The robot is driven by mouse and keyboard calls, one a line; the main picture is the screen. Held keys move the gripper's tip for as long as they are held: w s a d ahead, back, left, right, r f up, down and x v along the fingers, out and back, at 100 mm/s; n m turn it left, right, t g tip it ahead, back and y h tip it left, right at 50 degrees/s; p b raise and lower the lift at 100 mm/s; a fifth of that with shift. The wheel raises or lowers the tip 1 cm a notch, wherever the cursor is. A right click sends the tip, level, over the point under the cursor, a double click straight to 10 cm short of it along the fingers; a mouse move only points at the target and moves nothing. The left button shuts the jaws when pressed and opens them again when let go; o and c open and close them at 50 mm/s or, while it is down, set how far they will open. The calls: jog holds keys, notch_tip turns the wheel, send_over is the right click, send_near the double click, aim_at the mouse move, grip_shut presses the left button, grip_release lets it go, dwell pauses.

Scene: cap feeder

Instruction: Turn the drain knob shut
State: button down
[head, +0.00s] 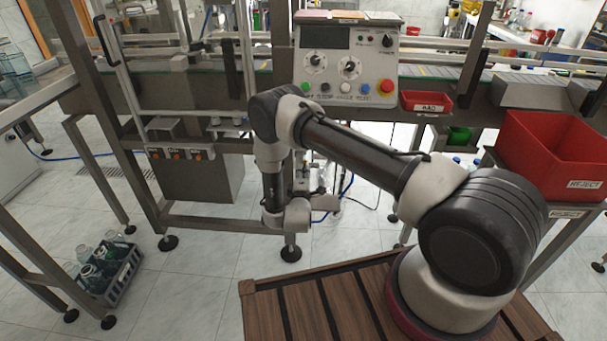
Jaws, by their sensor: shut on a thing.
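My gripper (304,184) is low under the machine's front, just beyond my wrist, small and partly covered by it. It is shut on what appears to be the drain knob. The knob itself is hidden behind the fingers and wrist, so its angle cannot be told. My arm reaches from the lower right across the picture and bends down to this spot.
A control panel (345,66) with knobs and buttons is above my arm. A red HAD-like labelled bin (427,102) and a large red REJECT bin (560,150) are at right. A bottle crate (105,272) stands on the floor at left. Machine legs and a crossbar frame the gripper.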

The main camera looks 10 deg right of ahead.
jog(key=shift+n, duration=1.1)
jog(key=shift+a, duration=0.1)
jog(key=c, duration=1.3)
grip_release()
jog(key=v, duration=1.2)
